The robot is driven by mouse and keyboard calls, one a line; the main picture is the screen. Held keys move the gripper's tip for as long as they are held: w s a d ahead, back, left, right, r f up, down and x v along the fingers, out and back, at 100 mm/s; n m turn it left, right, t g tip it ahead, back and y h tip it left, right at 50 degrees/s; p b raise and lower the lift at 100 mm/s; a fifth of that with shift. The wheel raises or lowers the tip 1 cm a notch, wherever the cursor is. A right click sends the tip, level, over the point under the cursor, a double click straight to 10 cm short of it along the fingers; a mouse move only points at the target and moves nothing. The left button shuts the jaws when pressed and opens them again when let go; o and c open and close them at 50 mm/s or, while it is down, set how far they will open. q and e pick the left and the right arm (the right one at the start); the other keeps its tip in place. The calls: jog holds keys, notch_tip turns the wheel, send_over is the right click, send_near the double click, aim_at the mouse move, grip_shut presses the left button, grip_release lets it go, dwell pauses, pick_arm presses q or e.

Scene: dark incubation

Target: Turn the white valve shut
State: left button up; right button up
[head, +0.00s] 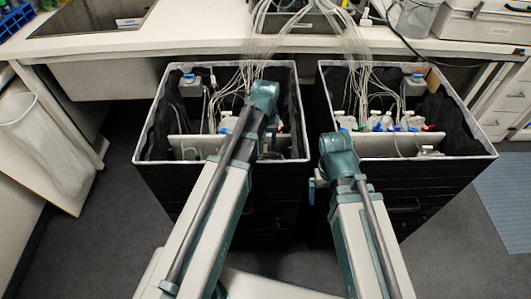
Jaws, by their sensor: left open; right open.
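Several small white fittings (408,121), some with blue or red parts, stand in a row inside the right black-lined bin (492,152). They look like valves, but are too small to tell which is the white valve or how it is turned. More small pale and blue parts (227,121) sit in the left bin (146,159), partly behind my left arm. My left arm reaches over the left bin, and my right arm ends at the right bin's near left corner. I cannot make out the fingers of either gripper; no grip on anything shows.
Thin clear tubes (350,45) run from the white bench (180,42) down into both bins. A sink (95,17) is at the back left, and a white waste bag (42,140) hangs at the left. A narrow gap separates the bins; grey floor lies around them.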

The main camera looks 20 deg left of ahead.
pick_arm(q)
jog(key=shift+f, duration=0.6)
jog(key=shift+r, duration=0.1)
grip_shut()
